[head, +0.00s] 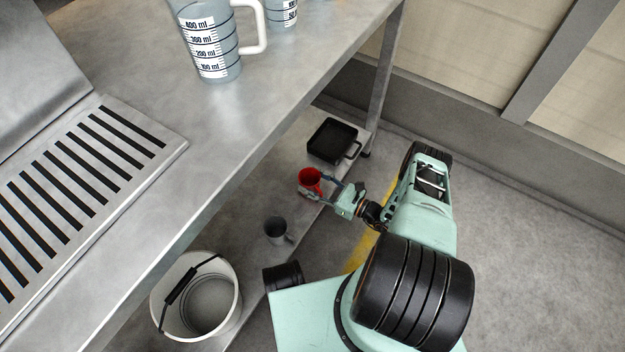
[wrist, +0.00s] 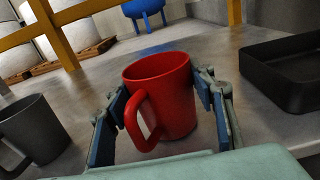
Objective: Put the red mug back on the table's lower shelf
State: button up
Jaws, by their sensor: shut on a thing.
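The red mug (head: 310,177) is at the table's lower shelf (head: 262,200), between the black pan and the grey mug in the head view. In the wrist view the red mug (wrist: 164,90) is upright, with its handle toward the camera. My gripper (head: 318,183) is shut on the mug. Its blue finger pads, also in the wrist view (wrist: 165,112), lie on either side of the mug's body. The mug's base is close to the shelf surface; I cannot tell whether it touches.
A grey mug (head: 277,230) stands nearer on the shelf, and a black pan (head: 333,141) stands farther along it. A white bucket (head: 232,318) is at the near end. The tabletop (head: 215,125) overhangs the shelf and carries a measuring jug (head: 212,45). Bare shelf lies around the mug.

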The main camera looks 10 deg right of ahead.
jog(key=shift+w, duration=0.1)
jog(key=shift+f, duration=0.1)
jog(key=o, duration=1.4)
jog(key=p+v, duration=0.1)
jog(key=v, duration=1.1)
